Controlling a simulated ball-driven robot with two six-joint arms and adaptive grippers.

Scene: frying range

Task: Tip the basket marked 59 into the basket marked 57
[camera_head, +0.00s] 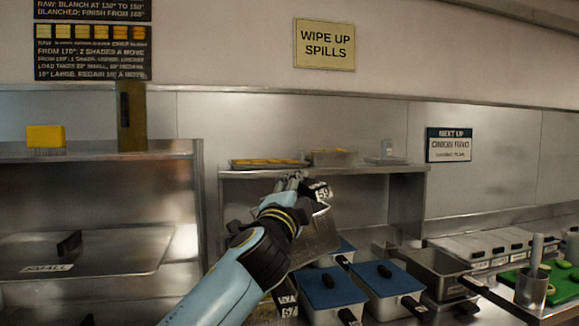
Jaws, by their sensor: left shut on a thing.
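My left gripper (290,183) is shut on the dark handle of the basket marked 59 (322,236). The tag with 59 faces me just right of the fingers. The metal basket hangs tilted below the handle, partly behind my left wrist, and I cannot see what is in it. A black handle with a white tag (288,311) shows low in the middle, below my forearm. Its number looks like 57, but is small and blurred. The basket body of that one is mostly hidden by my arm. My right gripper is not in view.
A steel shelf (395,170) with trays stands behind. A metal cup (531,289) and a green board are at the right.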

